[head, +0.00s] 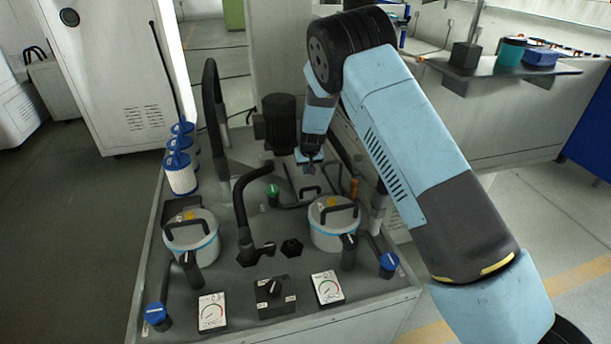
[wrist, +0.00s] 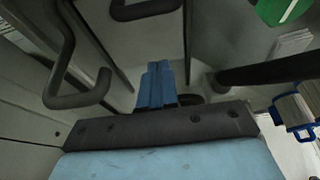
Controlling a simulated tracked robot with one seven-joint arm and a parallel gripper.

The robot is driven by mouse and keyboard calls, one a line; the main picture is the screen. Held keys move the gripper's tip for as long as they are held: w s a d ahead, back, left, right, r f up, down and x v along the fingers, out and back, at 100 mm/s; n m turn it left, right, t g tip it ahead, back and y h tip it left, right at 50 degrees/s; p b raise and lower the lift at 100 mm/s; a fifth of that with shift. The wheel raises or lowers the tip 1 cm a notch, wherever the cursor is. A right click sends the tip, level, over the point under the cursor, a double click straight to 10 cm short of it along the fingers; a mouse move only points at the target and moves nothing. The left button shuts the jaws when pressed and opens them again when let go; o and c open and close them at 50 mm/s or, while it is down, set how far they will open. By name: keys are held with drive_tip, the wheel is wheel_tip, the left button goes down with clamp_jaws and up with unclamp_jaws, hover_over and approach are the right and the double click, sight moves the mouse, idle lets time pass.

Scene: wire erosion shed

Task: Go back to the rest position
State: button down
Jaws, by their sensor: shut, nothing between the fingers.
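My gripper (head: 308,168) is shut and empty at the end of my blue and black arm. In the head view it points down over the back part of the grey machine top (head: 235,292), just right of the black motor. In the wrist view its blue fingers (wrist: 157,86) are together with nothing between them. A thin black handle (head: 310,190) stands just below and in front of it in the head view. I cannot tell the exact gap between the fingertips and the machine top.
Two white lidded canisters (head: 191,240) (head: 334,222) stand on the machine top. A curved black hose (head: 243,205), a black motor (head: 279,122), two gauges (head: 212,312) and blue-capped valves (head: 388,264) stand around. White filters (head: 181,174) stand at left. A shelf (head: 500,66) holds small items at right.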

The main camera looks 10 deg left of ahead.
drive_tip(key=s+d+r, duration=0.2)
drive_tip(key=d+r, duration=0.2)
drive_tip(key=r, duration=0.3)
drive_tip(key=s+d+r+m, duration=0.15)
drive_tip(key=d+r, duration=0.25)
drive_tip(key=r, duration=0.4)
drive_tip(key=s+d+r, duration=0.3)
drive_tip(key=d+r, duration=0.1)
drive_tip(key=r, duration=0.3)
drive_tip(key=s+d+r, duration=0.9)
drive_tip(key=d+r, duration=0.2)
drive_tip(key=r, duration=0.2)
drive_tip(key=s+d+r+m, duration=0.1)
drive_tip(key=s+d, duration=0.4)
drive_tip(key=s, duration=0.5)
drive_tip(key=s+d+r+m+t+h, duration=0.1)
drive_tip(key=s+d, duration=0.4)
drive_tip(key=s, duration=0.5)
drive_tip(key=s+d+r+m, duration=0.1)
drive_tip(key=s+d+r, duration=0.2)
drive_tip(key=s, duration=0.7)
drive_tip(key=shift+s+d+r+t+h, duration=0.25)
drive_tip(key=shift+s+d+t+h, duration=0.15)
drive_tip(key=shift+d, duration=0.75)
